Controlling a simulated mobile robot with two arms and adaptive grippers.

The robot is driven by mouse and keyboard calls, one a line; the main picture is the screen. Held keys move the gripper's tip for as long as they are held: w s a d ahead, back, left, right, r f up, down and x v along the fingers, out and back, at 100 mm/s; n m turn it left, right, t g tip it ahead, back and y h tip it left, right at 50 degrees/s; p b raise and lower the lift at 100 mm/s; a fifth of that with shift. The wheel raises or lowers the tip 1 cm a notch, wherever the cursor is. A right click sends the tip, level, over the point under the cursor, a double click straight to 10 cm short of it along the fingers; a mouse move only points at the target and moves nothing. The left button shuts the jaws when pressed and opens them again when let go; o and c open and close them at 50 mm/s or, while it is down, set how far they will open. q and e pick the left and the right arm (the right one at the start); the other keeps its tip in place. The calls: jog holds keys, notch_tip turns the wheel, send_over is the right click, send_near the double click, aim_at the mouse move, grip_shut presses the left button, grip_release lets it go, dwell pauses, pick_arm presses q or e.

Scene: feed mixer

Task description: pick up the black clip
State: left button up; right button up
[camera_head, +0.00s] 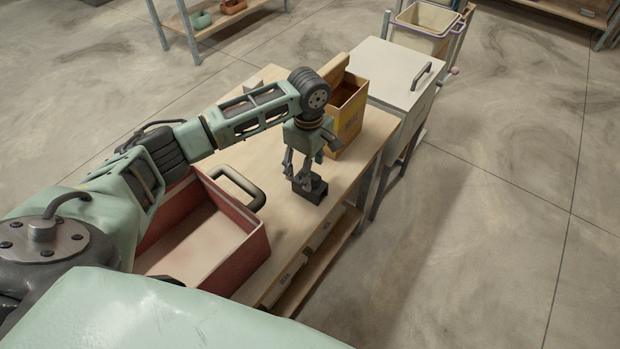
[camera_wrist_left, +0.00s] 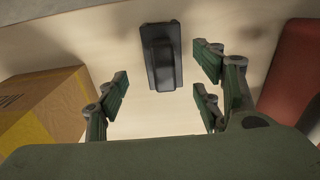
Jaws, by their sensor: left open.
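The black clip (camera_head: 311,191) sits on the wooden table top, near its right edge. In the left wrist view the black clip (camera_wrist_left: 161,58) is a dark block with a raised middle part, at the upper middle. My left gripper (camera_head: 303,172) points down right at the clip and partly overlaps it in the head view. In the left wrist view its green-padded fingers (camera_wrist_left: 164,82) are spread apart, with nothing held between them. The clip lies ahead of and between them; I cannot tell whether any finger touches it. My right gripper is in neither view.
A red bin (camera_head: 245,262) with a black handle stands on the table to the left of the clip. An open yellow-brown box (camera_head: 349,122) stands behind it. A white lidded cabinet (camera_head: 395,68) adjoins the table's far end. Open floor lies to the right.

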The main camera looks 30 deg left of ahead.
aim_at(319, 187)
pick_arm(q)
jog(key=shift+s+d+f+p, duration=0.15)
jog(key=shift+s+f+p, duration=0.1)
jog(key=shift+f, duration=0.25)
jog(key=shift+s+d+f+p, duration=0.15)
jog(key=shift+f+p, duration=0.1)
jog(key=shift+f, duration=0.25)
notch_tip(319, 187, down, 2)
jog(key=shift+f, duration=0.25)
jog(key=shift+w+f, duration=0.1)
jog(key=shift+f, duration=0.3)
jog(key=shift+c, duration=1.3)
jog(key=c, duration=0.9)
jog(key=shift+o, duration=0.2)
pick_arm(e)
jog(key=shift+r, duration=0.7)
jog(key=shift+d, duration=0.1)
